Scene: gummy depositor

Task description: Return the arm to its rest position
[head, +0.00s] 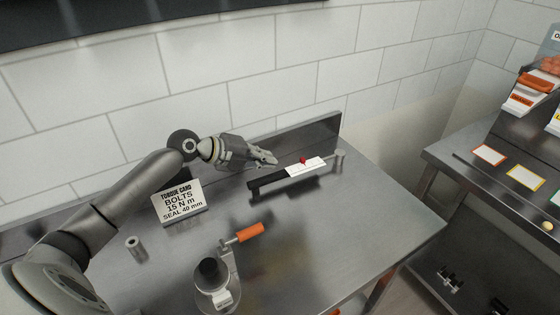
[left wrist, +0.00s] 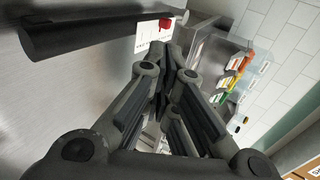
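My left arm reaches in from the left in the head view. Its gripper (head: 265,157) is above the steel table (head: 330,228), near the back. The fingers look drawn together with nothing between them, and they also show in the left wrist view (left wrist: 168,58). A torque wrench with a black handle (head: 267,180), white scale plate (head: 305,167) and red marker lies just right of and below the gripper in the head view, apart from it. The handle (left wrist: 90,35) and plate (left wrist: 150,38) also show in the left wrist view. My right gripper is not in view.
A torque card (head: 180,202) stands near my left forearm. A small grey cylinder (head: 133,243) and a device with an orange handle (head: 250,233) stand towards the front. A low panel (head: 325,128) edges the table's back. Another bench (head: 470,165) stands at right.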

